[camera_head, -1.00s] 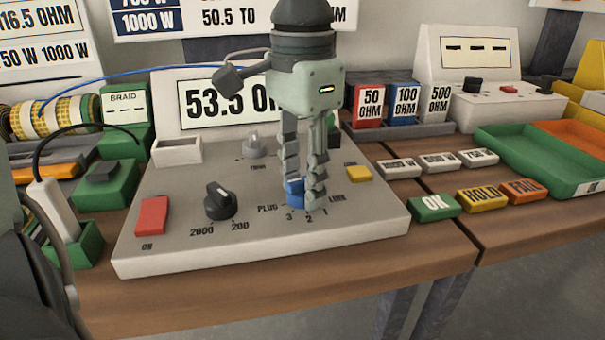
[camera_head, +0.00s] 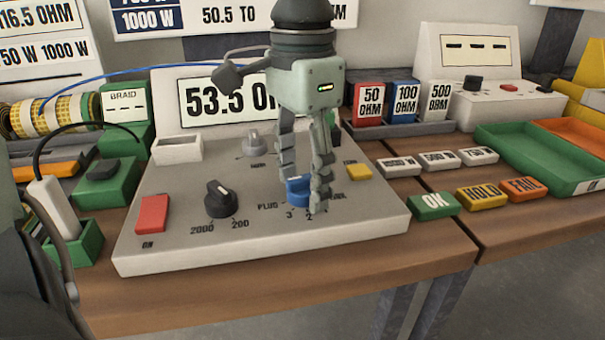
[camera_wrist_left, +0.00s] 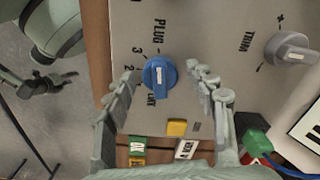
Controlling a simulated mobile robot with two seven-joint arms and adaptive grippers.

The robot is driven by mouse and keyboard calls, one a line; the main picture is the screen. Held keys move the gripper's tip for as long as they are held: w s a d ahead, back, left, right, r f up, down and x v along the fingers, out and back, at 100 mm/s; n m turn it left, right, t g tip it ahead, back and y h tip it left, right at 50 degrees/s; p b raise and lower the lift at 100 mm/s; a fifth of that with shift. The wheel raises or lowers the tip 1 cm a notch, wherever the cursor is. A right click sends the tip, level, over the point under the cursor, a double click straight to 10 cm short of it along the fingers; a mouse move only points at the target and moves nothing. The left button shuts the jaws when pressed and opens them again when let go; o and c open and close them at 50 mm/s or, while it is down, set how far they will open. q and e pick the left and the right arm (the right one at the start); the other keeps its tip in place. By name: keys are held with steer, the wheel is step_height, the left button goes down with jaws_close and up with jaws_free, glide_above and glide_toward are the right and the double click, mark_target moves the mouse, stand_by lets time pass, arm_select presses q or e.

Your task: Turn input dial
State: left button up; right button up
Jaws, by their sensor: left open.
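The blue input dial (camera_head: 298,191) sits on the front right of the grey panel (camera_head: 270,235), beside the printed PLUG and the numbers. My left gripper (camera_head: 303,196) points down over it, open, with one finger on each side of the dial. In the left wrist view the dial (camera_wrist_left: 159,76) lies between the spread fingers (camera_wrist_left: 170,84), nearer the left one, with visible gaps. A white line marks its top; which way it points I cannot tell.
On the same panel are a black range dial (camera_head: 221,199), a red switch (camera_head: 152,214), a grey trim knob (camera_head: 254,144) and a yellow button (camera_head: 358,171). The OK block (camera_head: 433,206) lies just right of the panel. A display (camera_head: 190,97) stands behind.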

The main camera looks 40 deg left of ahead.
mark_target(302, 177)
arm_select(q)
step_height(302, 177, up, 12)
stand_by(0.5)
stand_by(0.5)
